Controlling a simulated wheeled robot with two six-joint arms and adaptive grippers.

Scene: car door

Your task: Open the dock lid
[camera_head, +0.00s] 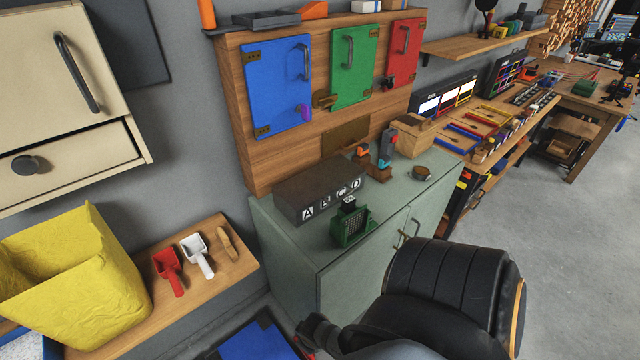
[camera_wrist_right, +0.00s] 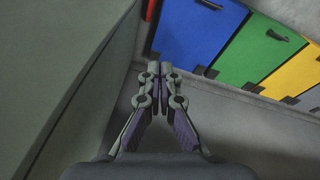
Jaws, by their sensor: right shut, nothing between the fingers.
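A dark grey box (camera_head: 320,185) marked with white letters lies on top of the pale green cabinet (camera_head: 285,240); I cannot tell whether this is the dock, and no part is clearly recognisable as its lid. A small dark green case (camera_head: 350,227) with a grid-like face stands in front of the box. In the right wrist view my right gripper (camera_wrist_right: 160,68) is shut and empty, its fingertips together. A plain grey-green face fills the left of that view. My left gripper is not in view.
Blue (camera_head: 277,88), green (camera_head: 355,65) and red (camera_head: 402,52) doors with handles stand shut on the wooden panel. Blue (camera_wrist_right: 198,30), green (camera_wrist_right: 258,46) and yellow (camera_wrist_right: 298,70) panels lie beyond my right gripper.

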